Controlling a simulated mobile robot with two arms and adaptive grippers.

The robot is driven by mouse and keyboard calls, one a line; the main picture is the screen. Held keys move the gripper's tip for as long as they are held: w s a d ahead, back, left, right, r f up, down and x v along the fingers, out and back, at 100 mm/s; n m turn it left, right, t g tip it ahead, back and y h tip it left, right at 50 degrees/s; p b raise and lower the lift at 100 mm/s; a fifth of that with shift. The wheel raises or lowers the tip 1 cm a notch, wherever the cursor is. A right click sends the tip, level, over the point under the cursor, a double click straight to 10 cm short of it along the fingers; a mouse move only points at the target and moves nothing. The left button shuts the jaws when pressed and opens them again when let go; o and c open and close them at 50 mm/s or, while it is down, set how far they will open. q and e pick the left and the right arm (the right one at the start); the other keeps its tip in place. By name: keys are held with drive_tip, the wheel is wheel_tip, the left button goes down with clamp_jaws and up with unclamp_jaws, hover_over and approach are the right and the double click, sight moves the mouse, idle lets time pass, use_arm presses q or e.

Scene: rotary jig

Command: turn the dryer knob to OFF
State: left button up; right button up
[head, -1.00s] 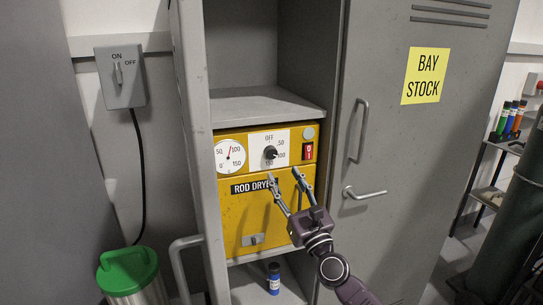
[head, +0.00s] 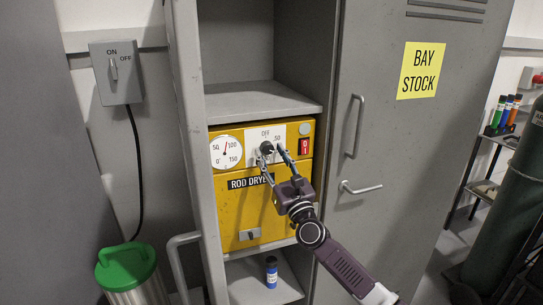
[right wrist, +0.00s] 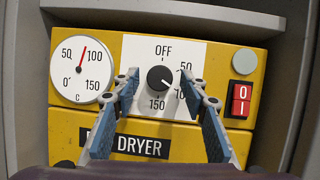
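The yellow rod dryer (head: 228,207) sits in an open grey locker. Its black dryer knob (head: 266,147) is on a white dial plate marked OFF at the top, then 50, 100 and 150. In the right wrist view the knob (right wrist: 160,78) has a white mark pointing right and slightly down, toward 100. My right gripper (head: 270,150) is open, with its fingers on either side of the knob. In the right wrist view gaps show between the knob and both fingertips (right wrist: 160,80). My left gripper is not in view.
A round gauge (right wrist: 80,70) is left of the dial, its red needle between 50 and 100. A red rocker switch (right wrist: 242,100) is to the right. The locker shelf (head: 260,98) is above, and the door with its handle (head: 357,127) stands right. A blue bottle (head: 271,272) is below.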

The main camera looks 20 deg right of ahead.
drive_tip(key=c, duration=0.9)
drive_tip(key=shift+c, duration=0.2)
